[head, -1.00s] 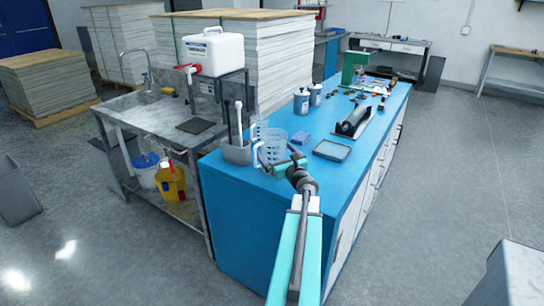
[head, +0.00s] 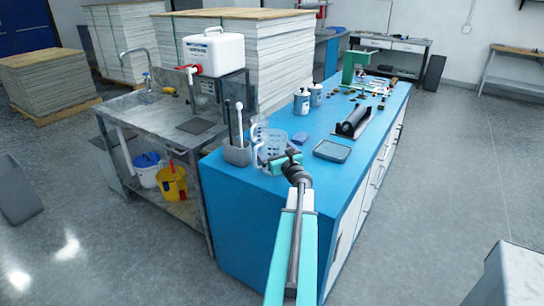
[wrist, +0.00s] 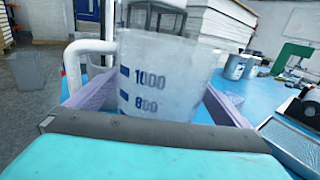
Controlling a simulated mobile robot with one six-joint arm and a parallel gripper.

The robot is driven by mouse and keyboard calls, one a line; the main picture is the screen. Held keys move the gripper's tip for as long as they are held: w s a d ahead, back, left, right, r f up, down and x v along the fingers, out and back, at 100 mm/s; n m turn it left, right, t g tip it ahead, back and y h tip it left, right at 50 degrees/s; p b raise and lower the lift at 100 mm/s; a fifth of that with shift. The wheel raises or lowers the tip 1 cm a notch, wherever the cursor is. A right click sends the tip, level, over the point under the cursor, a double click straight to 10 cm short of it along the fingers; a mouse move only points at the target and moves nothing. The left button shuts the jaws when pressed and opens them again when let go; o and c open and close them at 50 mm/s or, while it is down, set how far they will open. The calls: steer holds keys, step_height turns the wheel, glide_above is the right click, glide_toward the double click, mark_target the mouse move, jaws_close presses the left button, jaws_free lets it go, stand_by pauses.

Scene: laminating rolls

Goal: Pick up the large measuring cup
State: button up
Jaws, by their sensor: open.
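The large measuring cup (head: 275,140) is clear plastic and stands upright near the front left of the blue bench top. In the wrist view the large cup (wrist: 165,75) fills the middle, with blue marks 1000 and 800 and a white handle on its left. My gripper (wrist: 160,100) is open, with a purple finger on each side of the cup's wall. No firm contact shows. In the head view my gripper (head: 277,163) is at the cup's near side, and its fingers are partly hidden.
A grey holder (head: 237,152) with upright tools stands close on the left. A shallow grey tray (head: 332,150) lies to the right. The bench front edge is close below my gripper.

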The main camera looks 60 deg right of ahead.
mark_target(269, 139)
steer(key=shift+x, duration=1)
steer(key=c, duration=1.2)
steer(key=shift+o, duration=0.2)
steer(key=shift+r, duration=0.1)
steer(key=shift+r, duration=1.1)
steer(key=v, duration=0.4)
steer(key=r+b+v, duration=0.1)
steer(key=v, duration=0.3)
steer(key=r+b+v, duration=0.1)
steer(key=v, duration=0.4)
steer(key=shift+a+r, duration=0.1)
steer(key=shift+a, duration=0.1)
steer(key=shift+s+r+p, duration=0.1)
steer(key=shift+r+p, duration=0.1)
steer(key=shift+p, duration=0.75)
steer(key=p, duration=0.6)
steer(key=shift+s+a+p, duration=0.2)
steer(key=shift+s+p, duration=0.1)
steer(key=shift+s, duration=0.1)
